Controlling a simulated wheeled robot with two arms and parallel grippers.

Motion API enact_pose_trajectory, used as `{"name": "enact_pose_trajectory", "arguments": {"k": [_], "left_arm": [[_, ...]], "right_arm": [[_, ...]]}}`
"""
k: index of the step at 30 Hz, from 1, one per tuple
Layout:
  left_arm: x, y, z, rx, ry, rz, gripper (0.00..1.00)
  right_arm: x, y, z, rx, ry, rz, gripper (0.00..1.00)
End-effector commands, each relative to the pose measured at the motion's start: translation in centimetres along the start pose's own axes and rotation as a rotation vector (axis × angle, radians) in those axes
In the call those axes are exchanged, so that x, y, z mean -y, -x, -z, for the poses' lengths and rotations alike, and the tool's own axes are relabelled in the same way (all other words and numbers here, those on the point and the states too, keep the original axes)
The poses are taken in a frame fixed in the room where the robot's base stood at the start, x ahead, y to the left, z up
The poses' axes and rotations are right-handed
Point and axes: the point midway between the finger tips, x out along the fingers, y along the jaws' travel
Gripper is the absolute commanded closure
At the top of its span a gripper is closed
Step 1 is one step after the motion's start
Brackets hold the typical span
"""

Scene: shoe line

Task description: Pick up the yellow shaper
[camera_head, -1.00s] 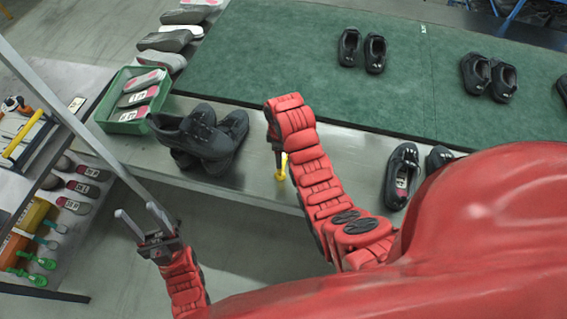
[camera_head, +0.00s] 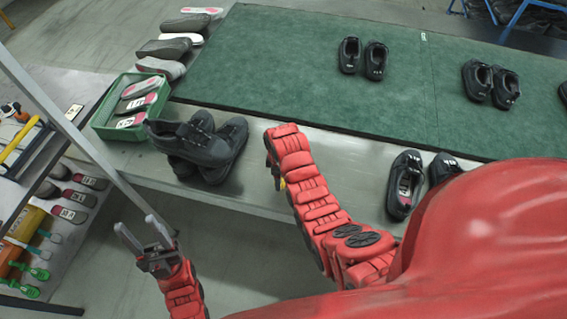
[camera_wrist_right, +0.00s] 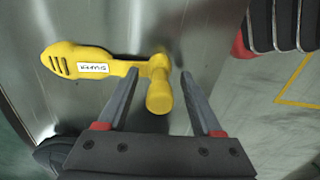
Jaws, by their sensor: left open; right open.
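The yellow shaper (camera_wrist_right: 92,66) lies on the metal surface in the right wrist view, with a white label on its body and a rounded knob end. My right gripper (camera_wrist_right: 159,82) is open, with its fingers on either side of the knob end; I cannot tell whether they touch it. In the head view only a small bit of the shaper (camera_head: 282,184) shows beside my right arm, which mostly hides the right gripper. My left gripper (camera_head: 135,223) is open and empty over the floor, in front of the table.
Stacked black shoes (camera_head: 203,146) sit on the metal table ledge, left of my right arm. A green crate (camera_head: 97,123) of insoles stands further left. Another pair of black shoes (camera_head: 405,183) is on the right. A green mat (camera_head: 300,60) carries more shoes behind.

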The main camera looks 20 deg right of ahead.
Motion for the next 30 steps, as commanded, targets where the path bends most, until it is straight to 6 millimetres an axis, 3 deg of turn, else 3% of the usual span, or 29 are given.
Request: {"name": "enact_pose_trajectory", "arguments": {"k": [5, 16, 30], "left_arm": [[0.0, 0.07, -0.01, 0.0, 0.0, 0.0, 0.5], [0.0, 0.07, -0.02, 0.0, 0.0, 0.0, 0.5], [-0.01, 0.29, -0.06, 0.0, 0.0, 0.0, 0.5]], "right_arm": [[-0.02, -0.06, 0.01, -0.001, 0.0, -0.001, 0.35], [-0.02, -0.04, 0.02, -0.001, 0.0, -0.001, 1.0], [-0.04, 0.09, 0.05, -0.001, 0.0, -0.001, 1.0]]}}
